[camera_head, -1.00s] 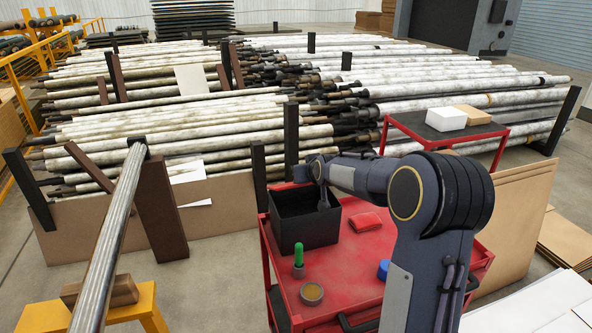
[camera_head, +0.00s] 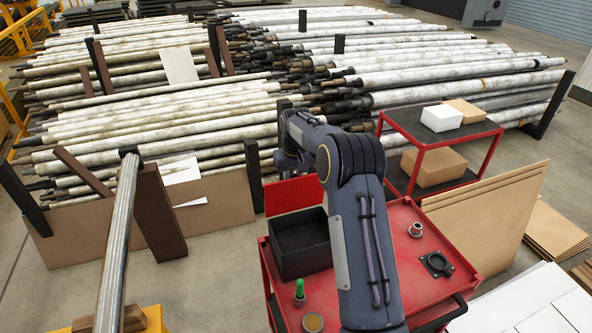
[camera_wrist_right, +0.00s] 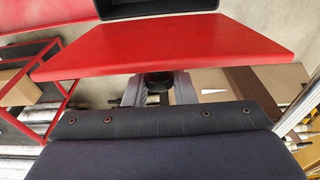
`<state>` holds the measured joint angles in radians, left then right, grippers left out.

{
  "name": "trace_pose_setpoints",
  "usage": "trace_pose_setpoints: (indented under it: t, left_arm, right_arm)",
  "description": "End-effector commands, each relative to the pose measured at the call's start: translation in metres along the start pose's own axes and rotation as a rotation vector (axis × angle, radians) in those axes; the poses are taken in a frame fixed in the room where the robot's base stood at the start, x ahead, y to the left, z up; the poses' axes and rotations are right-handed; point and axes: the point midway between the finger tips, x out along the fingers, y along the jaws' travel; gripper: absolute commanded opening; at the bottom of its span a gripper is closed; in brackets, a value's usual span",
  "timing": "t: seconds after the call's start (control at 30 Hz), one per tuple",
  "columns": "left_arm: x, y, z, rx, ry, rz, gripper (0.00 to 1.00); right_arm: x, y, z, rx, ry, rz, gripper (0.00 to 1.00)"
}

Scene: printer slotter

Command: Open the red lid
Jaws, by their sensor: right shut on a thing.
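The red lid (camera_head: 296,197) stands raised along the back edge of the open black box (camera_head: 303,252) on the red cart. My right gripper (camera_head: 287,166) is at the lid's upper edge, on the far side, partly hidden by my arm. In the right wrist view, the lid (camera_wrist_right: 165,45) is a broad red panel, with the box's dark rim (camera_wrist_right: 175,9) above it. There, my right gripper (camera_wrist_right: 158,88) is shut on a dark knob (camera_wrist_right: 158,78) at the lid's face. My left gripper is not in view.
The red cart top (camera_head: 400,285) holds a green-topped item (camera_head: 299,290), a round tin (camera_head: 313,322), a small ring (camera_head: 415,230) and a black flange (camera_head: 436,264). Pipe stacks (camera_head: 190,125) lie behind. A second red cart (camera_head: 425,150) with boxes stands behind right.

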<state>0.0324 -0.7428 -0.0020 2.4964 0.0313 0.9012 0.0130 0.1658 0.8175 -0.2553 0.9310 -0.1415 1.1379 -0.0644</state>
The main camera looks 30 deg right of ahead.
Motion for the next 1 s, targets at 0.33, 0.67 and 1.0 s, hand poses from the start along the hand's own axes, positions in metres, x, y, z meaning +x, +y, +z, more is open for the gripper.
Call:
trace_pose_setpoints:
  t: [0.33, 0.67, 1.0]
  left_arm:
    - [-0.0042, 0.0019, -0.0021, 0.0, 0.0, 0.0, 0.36]
    - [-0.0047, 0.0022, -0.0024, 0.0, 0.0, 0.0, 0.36]
    - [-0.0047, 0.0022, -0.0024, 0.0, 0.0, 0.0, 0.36]
  right_arm:
    - [0.0051, -0.0036, -0.0083, -0.003, -0.115, -0.004, 0.0]
    - [0.0056, -0.004, -0.0097, -0.003, -0.143, -0.005, 0.0]
    - [0.0057, -0.0042, -0.0093, -0.003, -0.144, -0.006, 0.3]
